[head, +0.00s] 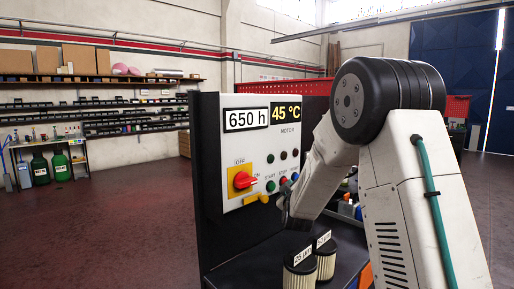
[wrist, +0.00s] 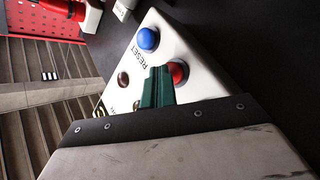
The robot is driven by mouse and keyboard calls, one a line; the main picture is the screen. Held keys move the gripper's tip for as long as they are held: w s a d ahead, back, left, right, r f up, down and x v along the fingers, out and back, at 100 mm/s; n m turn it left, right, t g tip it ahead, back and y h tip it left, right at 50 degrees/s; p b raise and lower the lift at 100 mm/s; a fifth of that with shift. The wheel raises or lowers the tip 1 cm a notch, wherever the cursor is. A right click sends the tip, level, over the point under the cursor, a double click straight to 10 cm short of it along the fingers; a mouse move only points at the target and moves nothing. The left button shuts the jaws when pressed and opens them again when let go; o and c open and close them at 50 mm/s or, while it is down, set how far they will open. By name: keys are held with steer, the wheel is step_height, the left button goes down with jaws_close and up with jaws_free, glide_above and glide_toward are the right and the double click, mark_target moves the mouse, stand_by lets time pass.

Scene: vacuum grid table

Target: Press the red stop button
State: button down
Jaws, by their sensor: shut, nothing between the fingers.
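The red stop button (head: 283,181) sits on the white control panel (head: 236,155), between the green start button (head: 270,186) and the blue reset button (head: 294,177). In the wrist view the red button (wrist: 179,72) shows close beside my gripper (wrist: 158,76), with the blue button (wrist: 147,39) further up. My gripper's dark green fingers are shut and empty. Their tips overlap the red button's edge in the picture; I cannot tell whether they touch it. In the head view my arm comes in from the right, and the fingertips are not clear there.
A red rotary switch (head: 242,180) on a yellow plate is at the panel's left. Dark indicator lamps sit above the buttons. Two labelled filter cartridges (head: 301,268) (head: 326,258) stand on the dark surface below the panel. The floor at left is clear.

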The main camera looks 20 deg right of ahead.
steer(key=shift+s, duration=0.1)
steer(key=s, duration=0.1)
steer(key=s+d, duration=0.1)
steer(key=s, duration=0.1)
steer(key=s+d, duration=0.1)
steer(key=s, duration=0.1)
steer(key=shift+s, duration=0.25)
stand_by(0.7)
steer(key=s+a+r+m+g+y, duration=0.15)
steer(key=s+a+g+y, duration=0.5)
steer(key=s+a, duration=0.65)
steer(key=s+a+m+g, duration=0.1)
steer(key=s+a+g, duration=0.2)
steer(key=s, duration=0.6)
steer(key=s+a+f+m+g+y, duration=0.1)
steer(key=s+a+g, duration=0.2)
steer(key=s, duration=0.7)
steer(key=s+a+m+g, duration=0.1)
steer(key=s+a+g, duration=0.2)
steer(key=s, duration=0.7)
steer(key=shift+f+y, duration=0.35)
